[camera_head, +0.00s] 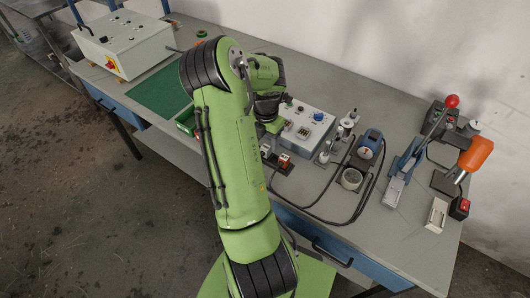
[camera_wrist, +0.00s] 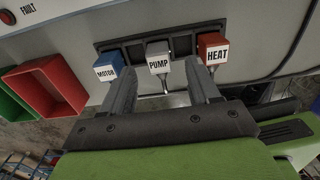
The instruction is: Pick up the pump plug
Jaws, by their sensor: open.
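The pump plug (camera_wrist: 158,62) is a light grey block labelled PUMP. It sits in the middle of a dark socket strip (camera_wrist: 134,54) in the wrist view, with a thin cable hanging below it. The blue MOTOR plug (camera_wrist: 107,67) is to its left and the red HEAT plug (camera_wrist: 213,48) to its right. My gripper (camera_wrist: 160,72) is open and empty. Its two fingers show on either side of the pump plug in the picture; I cannot tell how far their tips are from it. In the head view, my arm hides most of the plugs.
Red (camera_wrist: 54,84) and green (camera_wrist: 14,100) bins stand left of the plugs in the wrist view. A control box with a blue knob (camera_head: 318,117), a blue device (camera_head: 369,143) with a black cable, and a lever press (camera_head: 451,103) stand on the grey bench (camera_head: 400,225).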

